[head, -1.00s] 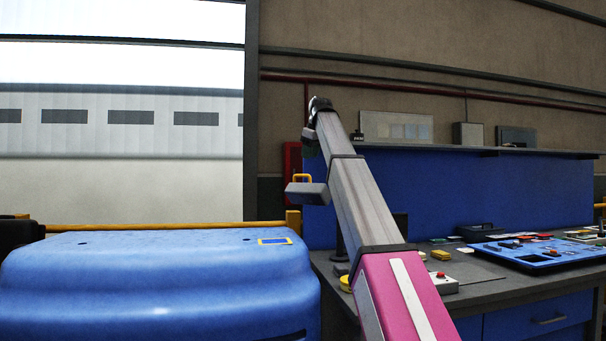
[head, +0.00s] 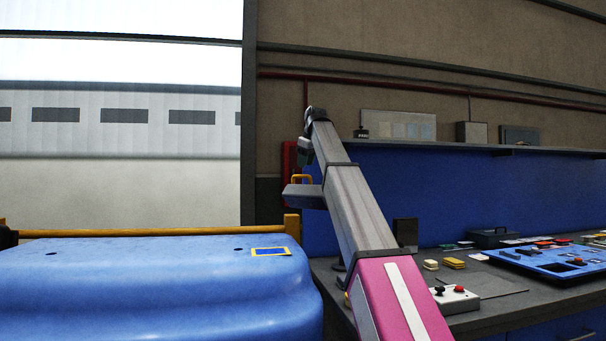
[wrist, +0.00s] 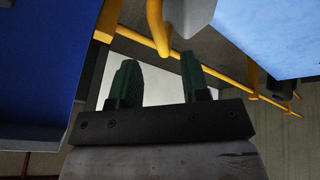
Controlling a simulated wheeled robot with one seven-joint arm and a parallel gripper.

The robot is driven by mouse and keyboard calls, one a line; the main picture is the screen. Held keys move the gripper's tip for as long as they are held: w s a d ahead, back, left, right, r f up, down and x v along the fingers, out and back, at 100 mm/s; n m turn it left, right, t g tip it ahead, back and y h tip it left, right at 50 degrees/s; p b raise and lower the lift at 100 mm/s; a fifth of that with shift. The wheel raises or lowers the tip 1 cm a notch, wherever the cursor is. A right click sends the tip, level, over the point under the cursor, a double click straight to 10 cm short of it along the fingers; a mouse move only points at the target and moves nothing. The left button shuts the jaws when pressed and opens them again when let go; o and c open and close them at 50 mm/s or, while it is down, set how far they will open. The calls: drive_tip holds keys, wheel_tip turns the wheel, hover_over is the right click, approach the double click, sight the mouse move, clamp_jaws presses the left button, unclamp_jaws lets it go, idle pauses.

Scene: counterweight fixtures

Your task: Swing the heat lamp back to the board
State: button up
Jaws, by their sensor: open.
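A grey box-shaped head with a yellow loop handle, which looks like the heat lamp (head: 301,193), hangs left of my arm in the head view, its right end against the arm's outline. In the wrist view the lamp's grey body (wrist: 190,14) and yellow handle (wrist: 156,28) show at the top, beyond the fingertips. My gripper (wrist: 158,72) is open, its two dark green fingers apart with nothing between them. In the head view my gripper (head: 305,152) is small, just above the handle. A blue board (head: 535,258) with parts lies on the bench; I cannot tell whether it is the task's board.
The grey bench (head: 400,317) holds a control box (head: 455,299) with a red button, yellow blocks (head: 454,263) and a dark case (head: 493,238). A large blue rounded housing (head: 150,285) fills the lower left. A yellow rail (head: 150,232) runs behind it.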

drive_tip(key=shift+x, duration=2.45)
clamp_jaws()
